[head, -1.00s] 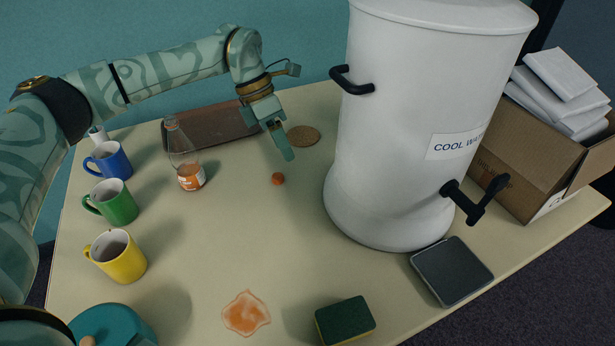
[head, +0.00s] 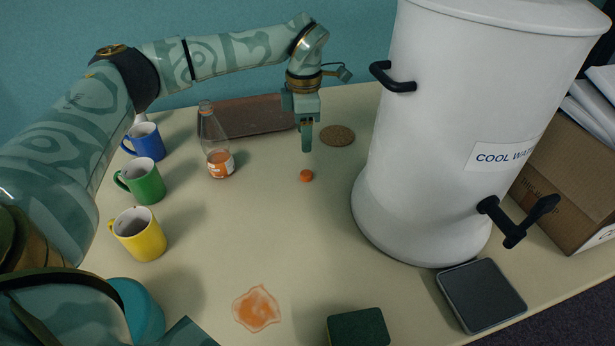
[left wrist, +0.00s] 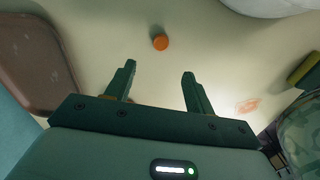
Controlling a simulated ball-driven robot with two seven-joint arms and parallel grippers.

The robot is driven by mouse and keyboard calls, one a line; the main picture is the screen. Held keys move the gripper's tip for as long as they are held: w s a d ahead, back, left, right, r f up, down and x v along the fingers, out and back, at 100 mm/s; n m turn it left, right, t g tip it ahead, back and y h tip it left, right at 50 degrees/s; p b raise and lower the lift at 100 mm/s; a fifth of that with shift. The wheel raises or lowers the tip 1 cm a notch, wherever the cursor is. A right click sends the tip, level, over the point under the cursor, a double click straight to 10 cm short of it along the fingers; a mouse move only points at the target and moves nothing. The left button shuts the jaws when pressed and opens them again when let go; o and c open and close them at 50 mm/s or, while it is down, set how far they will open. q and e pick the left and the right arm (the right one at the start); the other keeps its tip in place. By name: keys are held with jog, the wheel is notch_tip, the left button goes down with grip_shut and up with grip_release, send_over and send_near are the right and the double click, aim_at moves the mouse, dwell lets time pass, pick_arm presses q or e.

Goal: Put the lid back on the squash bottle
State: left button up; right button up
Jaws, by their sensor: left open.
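The squash bottle (head: 219,163) stands upright and uncapped on the table, clear with a little orange liquid and a label. Its small orange lid (head: 306,175) lies on the table to the right of the bottle. The lid also shows in the left wrist view (left wrist: 160,42), just beyond the fingertips and between their lines. My left gripper (head: 306,148) points down, just behind and above the lid. In the left wrist view its jaws (left wrist: 159,72) are open and empty. My right gripper is not in view.
A large white water urn (head: 430,150) stands right of the lid. A brown tray (head: 250,115) and cork coaster (head: 337,136) lie behind. Blue (head: 148,142), green (head: 143,181) and yellow (head: 140,236) mugs stand left. An orange spill (head: 257,309) and sponge (head: 358,328) are in front.

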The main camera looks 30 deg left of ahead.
pick_arm(q)
jog(key=b, duration=0.1)
send_over(306, 173)
notch_tip(306, 173, down, 6)
jog(key=shift+a+r, duration=0.1)
jog(key=shift+a, duration=0.05)
jog(key=shift+f+b, duration=0.3)
jog(key=shift+f, duration=0.1)
notch_tip(306, 173, down, 4)
jog(key=shift+f+b, duration=0.25)
jog(key=shift+b, duration=0.6)
jog(key=shift+r, duration=0.1)
jog(key=c, duration=1)
